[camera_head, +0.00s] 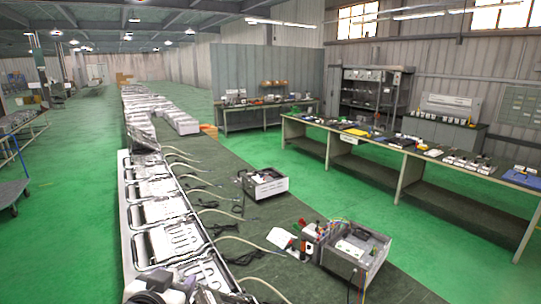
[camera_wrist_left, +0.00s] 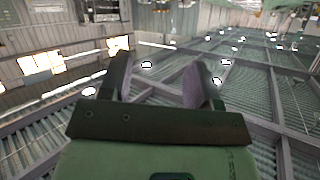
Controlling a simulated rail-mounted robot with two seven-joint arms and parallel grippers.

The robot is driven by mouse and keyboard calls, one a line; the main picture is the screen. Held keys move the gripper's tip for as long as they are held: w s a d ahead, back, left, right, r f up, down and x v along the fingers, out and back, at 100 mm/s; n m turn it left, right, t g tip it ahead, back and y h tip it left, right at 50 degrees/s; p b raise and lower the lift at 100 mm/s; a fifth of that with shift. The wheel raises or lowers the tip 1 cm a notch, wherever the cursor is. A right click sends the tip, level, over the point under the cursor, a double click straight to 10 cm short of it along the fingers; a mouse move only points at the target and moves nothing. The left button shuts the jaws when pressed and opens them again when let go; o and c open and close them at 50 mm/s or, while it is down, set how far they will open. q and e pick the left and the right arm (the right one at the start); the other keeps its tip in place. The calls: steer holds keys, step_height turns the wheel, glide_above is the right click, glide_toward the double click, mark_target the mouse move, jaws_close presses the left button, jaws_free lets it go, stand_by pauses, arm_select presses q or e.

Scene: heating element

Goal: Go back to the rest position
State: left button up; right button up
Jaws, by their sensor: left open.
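My left gripper (camera_wrist_left: 162,66) shows in the left wrist view with its two dark fingers apart and nothing between them. It points up towards the roof, with only ceiling beams, lamps and wall windows behind it. In the head view, grey and black parts show at the bottom left edge, but the fingers cannot be made out there. My right gripper is in neither view.
Metal heating element trays (camera_head: 165,212) line the long dark green bench. Two open grey boxes, one farther (camera_head: 265,184) and one nearer (camera_head: 357,250), stand on it with wires and cables around. A long worktable (camera_head: 408,146) with tools stands at the right. Green floor lies between.

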arm_select(q)
steer(key=s+a+f+g+p, duration=0.1)
steer(key=s+f+g, duration=0.4)
steer(key=s+f, duration=1)
steer(key=s+a+f+g+p, duration=0.2)
steer(key=s+f+g, duration=0.3)
steer(key=s+f, duration=1.1)
steer(key=s+p, duration=0.1)
steer(key=s, duration=0.3)
steer(key=shift+s+n+y, duration=0.25)
steer(key=shift+n+y, duration=0.05)
